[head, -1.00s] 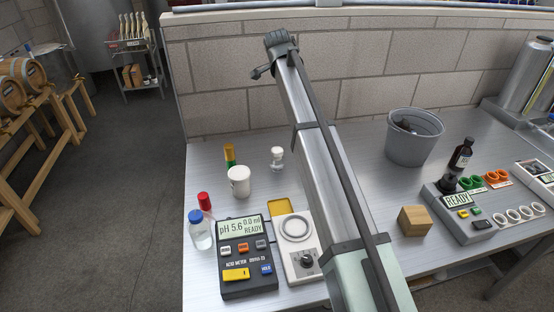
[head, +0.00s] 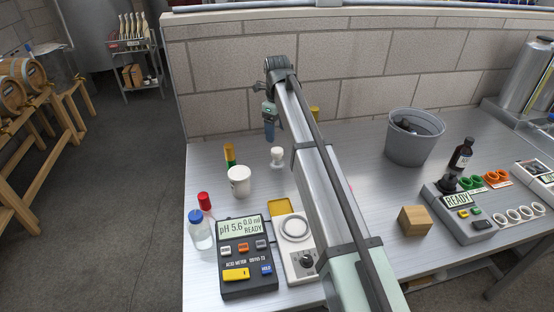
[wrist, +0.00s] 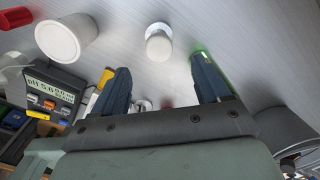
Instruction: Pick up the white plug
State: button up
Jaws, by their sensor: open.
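The white plug (head: 277,157) stands on the metal bench, a small round-topped piece behind the white tub. In the wrist view the plug (wrist: 158,44) lies just beyond the fingertips, roughly midway across the gap. My gripper (head: 269,130) hangs above the bench near the wall, behind and above the plug in the head view. In the wrist view my gripper (wrist: 163,65) has its two blue fingers spread, with nothing held between them. The plug is apart from both fingers as far as I can tell.
A grey bucket (head: 414,138) and wooden block (head: 414,221) stand right of my arm.

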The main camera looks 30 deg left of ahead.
aim_at(276, 156)
notch_tip(276, 156, down, 12)
jog(key=shift+s+r, duration=0.15)
dwell(0.5)
jog(key=c, duration=1.2)
